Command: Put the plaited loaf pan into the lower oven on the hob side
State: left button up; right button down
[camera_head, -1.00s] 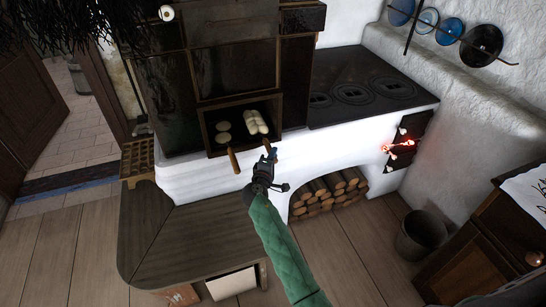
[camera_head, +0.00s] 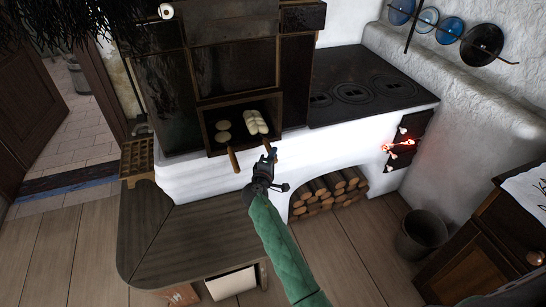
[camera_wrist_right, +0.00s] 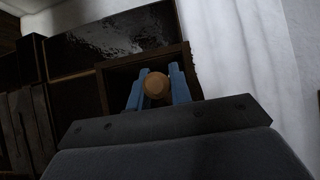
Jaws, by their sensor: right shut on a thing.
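The plaited loaf pan, with its pale plaited loaf (camera_head: 256,122), is inside the open lower oven (camera_head: 205,131) of the dark tiled stove, at the right of the opening. My right gripper (camera_head: 268,155) is in front of the oven mouth, shut on the pan's wooden handle. In the right wrist view, the blue fingers (camera_wrist_right: 158,90) close around the round end of the handle (camera_wrist_right: 157,84). The pan's body is mostly hidden in the dark oven. My left gripper is not in view.
Small round pale breads (camera_head: 223,131) lie to the left in the same oven, and another wooden handle (camera_head: 233,160) sticks out there. The black hob (camera_head: 365,88) is to the right. A wooden bench (camera_head: 190,235) stands in front, left of the firewood niche (camera_head: 328,194).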

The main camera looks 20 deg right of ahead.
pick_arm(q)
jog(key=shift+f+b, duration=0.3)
pick_arm(e)
jog(key=shift+f, duration=0.15)
dwell(0.6)
jog(key=c, duration=1.2)
grip_release()
pick_arm(q)
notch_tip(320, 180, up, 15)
jog(key=b, duration=0.2)
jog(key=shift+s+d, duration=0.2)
pick_arm(e)
jog(key=v, duration=0.7)
jog(key=shift+s+a, duration=0.25)
jog(key=shift+s, duration=0.1)
